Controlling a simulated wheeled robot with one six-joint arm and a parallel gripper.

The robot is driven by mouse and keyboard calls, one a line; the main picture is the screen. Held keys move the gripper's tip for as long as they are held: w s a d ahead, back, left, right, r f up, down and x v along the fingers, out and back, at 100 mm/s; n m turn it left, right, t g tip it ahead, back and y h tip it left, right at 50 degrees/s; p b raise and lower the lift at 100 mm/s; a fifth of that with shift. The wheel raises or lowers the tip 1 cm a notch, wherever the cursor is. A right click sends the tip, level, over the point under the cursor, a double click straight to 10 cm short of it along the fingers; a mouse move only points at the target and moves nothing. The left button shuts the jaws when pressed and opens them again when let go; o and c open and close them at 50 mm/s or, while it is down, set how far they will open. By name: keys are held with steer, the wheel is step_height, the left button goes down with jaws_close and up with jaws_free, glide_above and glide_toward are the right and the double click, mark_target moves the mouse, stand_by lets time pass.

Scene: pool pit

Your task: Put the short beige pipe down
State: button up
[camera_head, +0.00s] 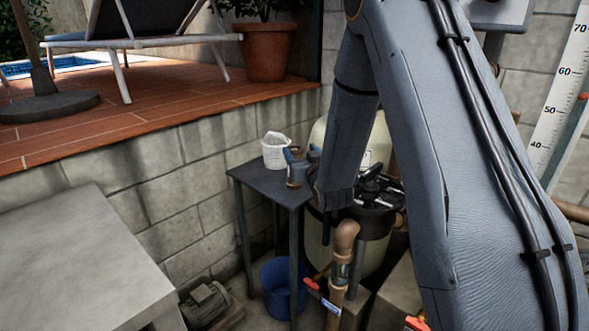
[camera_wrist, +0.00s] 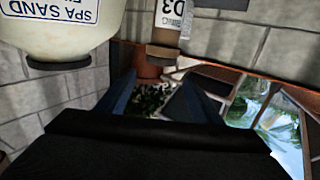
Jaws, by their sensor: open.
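The short beige pipe (camera_wrist: 164,52) shows in the wrist view, which is upside down. It has a pale label reading D3, and its end points down the picture. In the head view a small beige-brown piece (camera_head: 295,176) beside my blue fingers, at the right part of the dark table (camera_head: 262,182), looks like the same pipe. My gripper (camera_head: 302,166) is low over that table. Its open blue fingers show in the wrist view (camera_wrist: 160,98), with the pipe's end just above the gap in the picture. Whether the pipe touches the table or a finger I cannot tell.
A white tub (camera_head: 275,152) stands at the table's back. A filter tank (camera_head: 318,226) stands close on the right. A bent beige pipe (camera_head: 345,245) with red-handled valves rises in front. A blue bucket (camera_head: 283,300) and a motor (camera_head: 205,305) are below. A block wall (camera_head: 170,165) runs behind.

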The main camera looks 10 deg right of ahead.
step_height(320, 180, down, 7)
steer(key=shift+f+p, duration=0.15)
steer(key=shift+p, duration=0.35)
steer(key=shift+w+f, duration=0.25)
steer(key=w, duration=0.2)
steer(key=w+p, duration=0.1)
steer(key=w, duration=0.4)
steer(key=shift+w+a, duration=0.1)
steer(key=shift+a, duration=0.15)
steer(key=shift+r, duration=0.1)
steer(key=c, duration=1.4)
steer(key=shift+c, duration=0.2)
